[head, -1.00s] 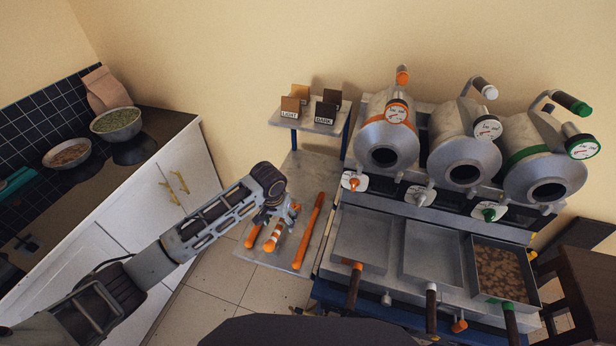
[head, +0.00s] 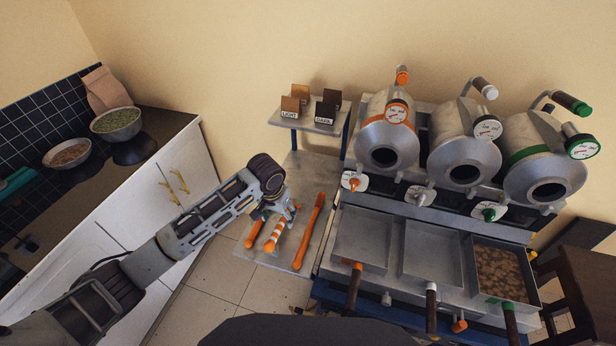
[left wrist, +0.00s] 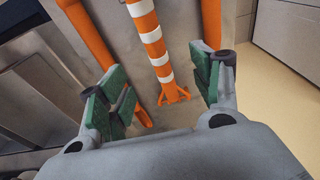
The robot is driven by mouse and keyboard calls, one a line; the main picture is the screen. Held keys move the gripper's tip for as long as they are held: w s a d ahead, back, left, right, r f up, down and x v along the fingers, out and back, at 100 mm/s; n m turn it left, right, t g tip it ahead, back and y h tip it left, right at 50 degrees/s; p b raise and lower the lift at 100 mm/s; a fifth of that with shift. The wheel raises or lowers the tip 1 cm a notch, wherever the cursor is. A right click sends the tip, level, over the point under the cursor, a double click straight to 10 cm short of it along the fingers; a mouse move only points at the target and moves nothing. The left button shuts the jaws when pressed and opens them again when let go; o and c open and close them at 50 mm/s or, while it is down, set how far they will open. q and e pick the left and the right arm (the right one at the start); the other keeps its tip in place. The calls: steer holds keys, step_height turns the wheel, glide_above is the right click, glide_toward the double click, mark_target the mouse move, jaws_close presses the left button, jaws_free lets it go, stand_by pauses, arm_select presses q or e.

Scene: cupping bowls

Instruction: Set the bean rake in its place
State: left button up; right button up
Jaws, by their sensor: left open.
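Three orange-handled tools lie side by side on a grey side shelf (head: 262,259). The middle one is striped orange and white (head: 273,240); in the left wrist view this striped tool (left wrist: 151,40) ends in a small splayed orange foot. Its form suits a rake, but I cannot be sure. A plain orange tool (head: 309,234) lies to its right, and another orange tool (head: 253,234) to its left. My left gripper (head: 284,209) is open and empty over the tools' far ends. In the left wrist view its fingers (left wrist: 163,92) stand either side of the striped tool's foot. My right gripper is out of view.
Right of the shelf stands a roaster with three drums (head: 463,160) and trays; the right tray (head: 503,273) holds brown beans. A small raised stand (head: 311,124) with label cards is behind. A counter (head: 160,128) with bowls is at left.

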arm_select(q)
steer(key=shift+r, duration=0.55)
step_height(320, 180, up, 7)
steer(key=s, duration=0.1)
steer(key=shift+a+f, duration=0.15)
stand_by(1.0)
stand_by(0.8)
